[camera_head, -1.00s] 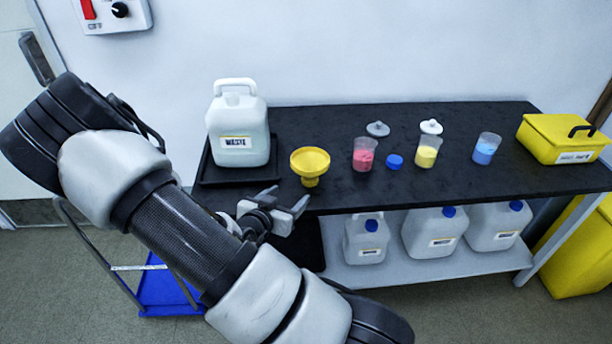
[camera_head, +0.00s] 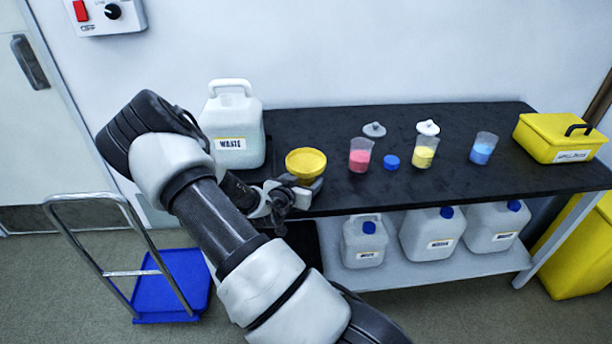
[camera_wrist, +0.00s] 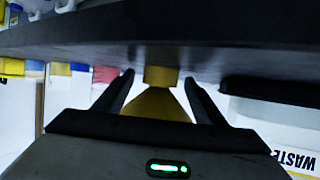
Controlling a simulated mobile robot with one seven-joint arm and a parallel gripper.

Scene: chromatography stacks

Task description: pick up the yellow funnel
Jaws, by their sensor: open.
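The yellow funnel (camera_head: 305,163) stands on the black bench top near its front edge, to the right of the waste jug. My gripper (camera_head: 300,190) is at the funnel's near side, below its wide rim. In the wrist view, the funnel (camera_wrist: 160,100) shows upside down between the two open fingers of my gripper (camera_wrist: 158,95). The fingers are on either side of its cone, and I cannot tell whether they touch it. Part of the funnel's lower body is hidden behind my gripper in the head view.
The white waste jug (camera_head: 234,130) stands just left of the funnel. Beakers with red (camera_head: 360,155), yellow (camera_head: 424,153) and blue (camera_head: 483,149) contents stand to the right. A blue cap (camera_head: 391,162) lies between two beakers. A blue cart (camera_head: 175,285) stands on the floor at left.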

